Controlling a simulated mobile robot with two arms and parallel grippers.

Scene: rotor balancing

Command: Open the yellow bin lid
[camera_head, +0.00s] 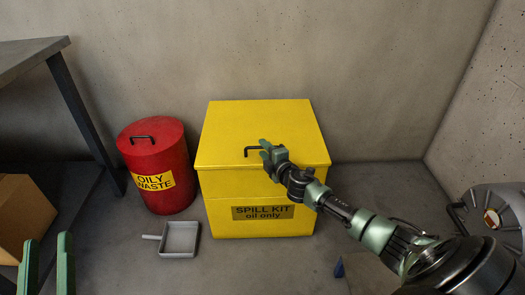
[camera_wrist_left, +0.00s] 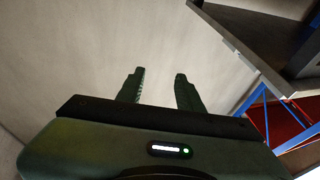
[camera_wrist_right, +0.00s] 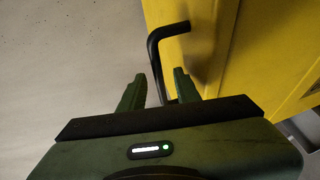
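The yellow bin (camera_head: 255,130), labelled "SPILL KIT oil only", stands on the floor against the back wall with its lid closed. A black bar handle (camera_head: 250,151) sticks out at the lid's front edge. My right gripper (camera_head: 266,150) is at this handle. In the right wrist view, the handle (camera_wrist_right: 153,50) runs down between the two parted fingers (camera_wrist_right: 158,88), with small gaps seemingly on both sides; the yellow bin (camera_wrist_right: 265,50) fills the upper right. My left gripper (camera_head: 47,258) is open and empty at the lower left, far from the bin; its fingers (camera_wrist_left: 160,88) are apart.
A red "OILY WASTE" can (camera_head: 155,185) stands just left of the bin. A grey dustpan (camera_head: 180,238) lies on the floor before it. A cardboard box (camera_head: 22,215) and a table (camera_head: 30,55) are at the left. The wall above the bin is clear.

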